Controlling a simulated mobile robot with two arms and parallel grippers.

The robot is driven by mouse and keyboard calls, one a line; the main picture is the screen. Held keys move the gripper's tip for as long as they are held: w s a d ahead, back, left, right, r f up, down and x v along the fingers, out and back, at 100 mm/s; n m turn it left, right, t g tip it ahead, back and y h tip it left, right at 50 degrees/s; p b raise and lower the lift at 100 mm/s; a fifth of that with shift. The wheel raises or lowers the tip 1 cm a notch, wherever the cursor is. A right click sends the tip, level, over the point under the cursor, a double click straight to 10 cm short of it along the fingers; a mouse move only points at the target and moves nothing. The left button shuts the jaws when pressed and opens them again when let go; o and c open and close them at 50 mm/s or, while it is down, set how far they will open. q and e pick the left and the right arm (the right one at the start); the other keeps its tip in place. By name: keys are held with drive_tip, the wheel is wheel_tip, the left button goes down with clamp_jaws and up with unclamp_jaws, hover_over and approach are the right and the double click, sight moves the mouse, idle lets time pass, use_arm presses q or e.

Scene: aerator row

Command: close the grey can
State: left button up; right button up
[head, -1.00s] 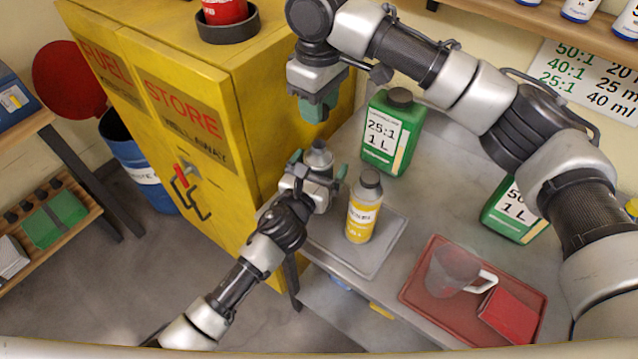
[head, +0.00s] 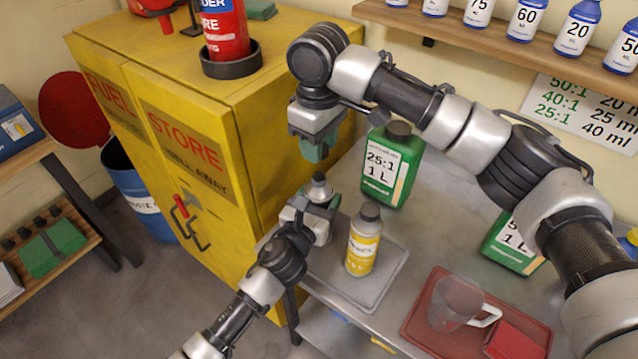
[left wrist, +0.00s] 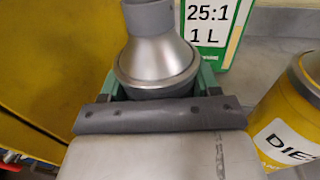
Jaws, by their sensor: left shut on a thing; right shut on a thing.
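The grey can (left wrist: 158,62) is a small metal can with a shiny sloping shoulder and a darker grey neck. My left gripper (head: 318,201) is shut around its body and holds it upright beside the yellow cabinet; it also shows in the left wrist view (left wrist: 150,95). My right gripper (head: 319,152) points down just above the can's top, with a small gap between them. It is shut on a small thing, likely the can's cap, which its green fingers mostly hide. In the left wrist view the top of the neck is cut off.
A yellow bottle (head: 363,245) stands on a grey tray (head: 375,290) right of the can. A green jug (head: 392,165) is behind. A red tray (head: 420,325) holds a clear jug (head: 455,303). The yellow cabinet (head: 180,120) is close on the left.

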sight(319, 177)
drive_tip(key=shift+f, duration=1.95)
drive_tip(key=shift+f, duration=0.1)
drive_tip(key=shift+f, duration=0.8)
drive_tip(key=shift+f, duration=0.55)
